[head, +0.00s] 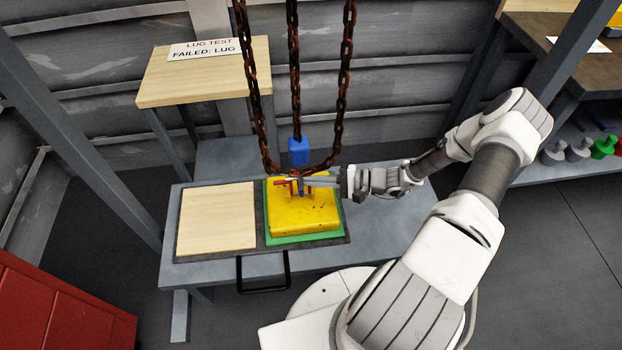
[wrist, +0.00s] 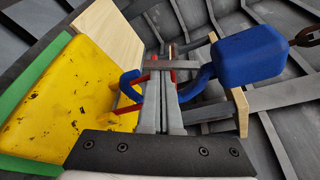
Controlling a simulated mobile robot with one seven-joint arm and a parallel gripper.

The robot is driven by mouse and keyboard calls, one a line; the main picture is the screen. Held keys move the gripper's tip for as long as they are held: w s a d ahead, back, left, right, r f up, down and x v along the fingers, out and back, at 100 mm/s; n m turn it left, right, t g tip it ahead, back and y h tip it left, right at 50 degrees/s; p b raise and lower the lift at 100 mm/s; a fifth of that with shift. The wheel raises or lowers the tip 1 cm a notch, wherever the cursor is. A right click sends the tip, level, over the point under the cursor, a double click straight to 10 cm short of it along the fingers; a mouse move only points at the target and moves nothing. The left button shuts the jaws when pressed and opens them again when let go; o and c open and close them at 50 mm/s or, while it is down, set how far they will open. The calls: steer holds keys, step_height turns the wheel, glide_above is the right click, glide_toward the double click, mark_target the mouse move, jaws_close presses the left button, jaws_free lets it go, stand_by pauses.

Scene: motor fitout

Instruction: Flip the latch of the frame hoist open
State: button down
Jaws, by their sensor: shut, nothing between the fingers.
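The hoist's blue hook block (head: 298,150) hangs on the middle rusty chain, above a yellow block (head: 302,217). In the wrist view the blue block (wrist: 250,55) is at the upper right, and its hook (wrist: 130,88) curves behind my fingers. Small red parts (wrist: 128,109) show at the hook; they may be the latch, partly hidden by my fingers. My gripper (head: 310,181) reaches in from the right, at the hook just above the yellow block. Its fingers (wrist: 160,68) are shut, with nothing held, and cross in front of the hook. I cannot tell whether they touch the red parts.
The yellow block sits on a green pad (head: 305,239) on a grey bench. A bare wooden board (head: 216,218) lies left of it. Two outer rusty chains (head: 343,90) hang close around the hook. A wooden stand (head: 200,82) with a sign is behind.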

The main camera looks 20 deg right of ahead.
steer(key=shift+s+r+m, duration=0.1)
steer(key=shift+r+m, duration=0.05)
steer(key=shift+m, duration=0.15)
steer(key=shift+s+a+r+m+g+p, duration=0.15)
steer(key=shift+s+r+m+g+p, duration=0.35)
steer(key=shift+m+g+p, duration=0.5)
steer(key=r+m+g+p, duration=0.1)
steer(key=m, duration=0.2)
steer(key=s+r+m+g+p, duration=0.1)
steer(key=m+g, duration=0.1)
steer(key=m, duration=0.1)
steer(key=r+m+g+p, duration=0.1)
steer(key=r+m, duration=0.1)
steer(key=m, duration=0.1)
steer(key=shift+s+a, duration=0.1)
steer(key=shift+s, duration=0.2)
steer(key=shift+s+r, duration=0.1)
steer(key=shift+s+a+r+p, duration=0.2)
steer(key=shift+s+p, duration=0.25)
steer(key=shift+s, duration=0.2)
steer(key=shift+d, duration=0.1)
